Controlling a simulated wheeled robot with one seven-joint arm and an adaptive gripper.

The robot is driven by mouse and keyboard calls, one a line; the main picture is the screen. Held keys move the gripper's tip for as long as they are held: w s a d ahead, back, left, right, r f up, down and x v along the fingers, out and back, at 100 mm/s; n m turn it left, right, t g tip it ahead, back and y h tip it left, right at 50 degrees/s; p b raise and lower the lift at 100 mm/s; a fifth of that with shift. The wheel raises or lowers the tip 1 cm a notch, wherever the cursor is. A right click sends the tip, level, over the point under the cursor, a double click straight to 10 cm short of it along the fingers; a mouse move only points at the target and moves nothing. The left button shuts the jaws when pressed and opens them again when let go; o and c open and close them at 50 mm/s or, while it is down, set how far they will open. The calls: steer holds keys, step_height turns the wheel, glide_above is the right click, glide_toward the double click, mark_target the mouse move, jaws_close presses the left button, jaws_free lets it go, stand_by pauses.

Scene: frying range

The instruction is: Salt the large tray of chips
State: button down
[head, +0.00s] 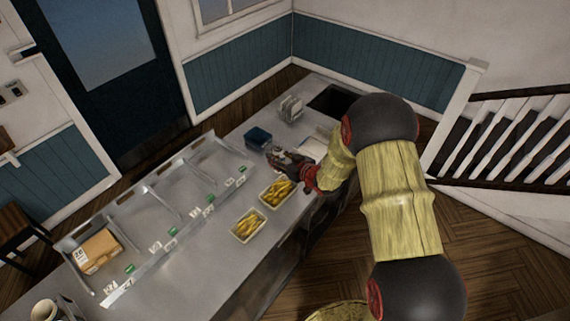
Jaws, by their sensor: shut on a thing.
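Two pale trays of yellow chips stand on the steel counter. One tray (264,202) is nearer my gripper and looks slightly larger; the other tray (235,236) is to its lower left. My gripper (272,156) is above the counter, beyond the nearer tray and beside a dark blue container. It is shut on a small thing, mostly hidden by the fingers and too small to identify. No salt shaker can be made out clearly.
The dark blue container (257,137) stands just left of my gripper, with a whitish rack-like item (290,108) behind. A divided steel holder with labels (165,224) runs along the counter's left side, with a cardboard box (97,251) in it. The counter's lower middle is clear.

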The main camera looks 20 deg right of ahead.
steer(key=shift+s+a+f, duration=0.1)
steer(key=shift+a+f, duration=0.15)
steer(key=shift+f, duration=0.15)
steer(key=shift+d+f+n+b, duration=0.4)
steer(key=shift+d+f+b, duration=0.1)
steer(key=shift+b, duration=0.6)
steer(key=shift+a+f+n+t+h+b, duration=0.1)
steer(key=shift+f+n+t+h+b, duration=0.35)
steer(key=shift+b, duration=0.7)
steer(key=n+b, duration=0.1)
steer(key=d+f+n+h+b, duration=0.1)
steer(key=b, duration=0.1)
steer(key=shift+w+f, duration=0.1)
steer(key=shift+w, duration=0.1)
steer(key=shift+w+d+f+n+t+h+b, duration=0.1)
steer(key=shift+d+f+n+t+h+b, duration=0.1)
steer(key=shift+f+n+t+h+b, duration=0.4)
steer(key=f+n+t+b, duration=0.1)
steer(key=n+b, duration=0.4)
steer(key=b, duration=0.4)
steer(key=d+f+n+t+b, duration=0.1)
steer(key=n+t+b, duration=0.1)
steer(key=n+b, duration=0.3)
steer(key=f+n+t+h+b, duration=0.1)
steer(key=n+b, duration=0.4)
steer(key=b, duration=0.8)
steer(key=shift+w+d+f+t+b, duration=0.2)
steer(key=shift+f+t+b, duration=0.15)
steer(key=shift+f+t, duration=0.35)
